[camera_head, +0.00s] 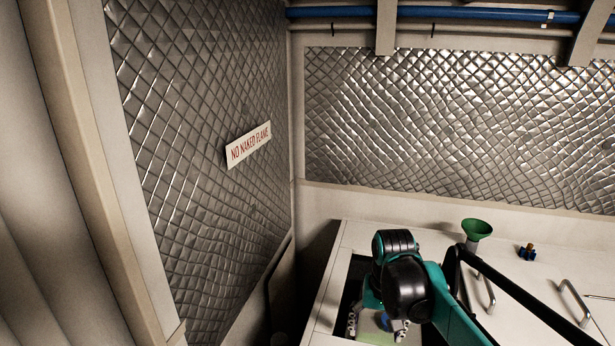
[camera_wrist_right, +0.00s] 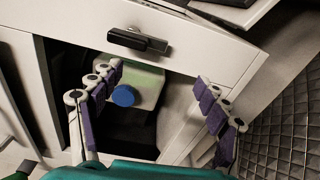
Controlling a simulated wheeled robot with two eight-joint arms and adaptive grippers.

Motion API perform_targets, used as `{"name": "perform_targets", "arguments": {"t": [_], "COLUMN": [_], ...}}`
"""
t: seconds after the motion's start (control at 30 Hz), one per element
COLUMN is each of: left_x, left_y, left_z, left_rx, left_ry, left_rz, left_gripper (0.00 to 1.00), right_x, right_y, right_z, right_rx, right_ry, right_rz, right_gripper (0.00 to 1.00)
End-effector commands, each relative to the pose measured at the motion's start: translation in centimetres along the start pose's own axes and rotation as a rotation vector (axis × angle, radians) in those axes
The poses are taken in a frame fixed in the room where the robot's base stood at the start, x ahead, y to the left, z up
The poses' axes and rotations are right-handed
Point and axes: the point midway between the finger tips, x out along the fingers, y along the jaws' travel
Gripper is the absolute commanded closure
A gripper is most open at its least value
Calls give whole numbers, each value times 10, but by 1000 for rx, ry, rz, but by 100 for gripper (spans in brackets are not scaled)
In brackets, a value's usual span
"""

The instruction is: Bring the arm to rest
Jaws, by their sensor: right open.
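My right gripper (camera_head: 377,330) hangs over an opening in the white cabinet top (camera_head: 341,262) in the head view. In the right wrist view, my right gripper (camera_wrist_right: 160,85) is open, its two purple-padded fingers spread wide with nothing held between them. A pale green container (camera_wrist_right: 146,82) with a round blue cap (camera_wrist_right: 123,96) lies beyond the fingers, inside the dark opening. In the head view the green container (camera_head: 376,338) shows only partly beneath my gripper. My left gripper is in neither view.
A black handle (camera_wrist_right: 138,41) is beside the opening. Quilted walls stand left and behind, one with a sign (camera_head: 248,145).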

Motion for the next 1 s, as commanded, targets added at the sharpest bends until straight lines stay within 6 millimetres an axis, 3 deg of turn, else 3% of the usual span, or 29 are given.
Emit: {"name": "perform_targets", "arguments": {"t": [0.27, 0.47, 0.7, 0.93, 1.0], "left_x": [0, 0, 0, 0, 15], "left_y": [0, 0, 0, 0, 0], "left_z": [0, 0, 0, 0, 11], "left_rx": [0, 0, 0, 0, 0], "left_ry": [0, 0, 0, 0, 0], "left_rz": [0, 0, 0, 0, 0], "left_gripper": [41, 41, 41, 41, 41], "right_x": [-6, -4, 14, 36, 54], "right_y": [12, 26, 43, 53, 53], "right_z": [31, 69, 117, 145, 145], "right_rx": [-35, -80, -144, -185, -188], "right_ry": [101, 231, 418, 545, 549], "right_rz": [-21, -40, -51, -48, -48], "right_gripper": [24, 24, 24, 24, 24]}}
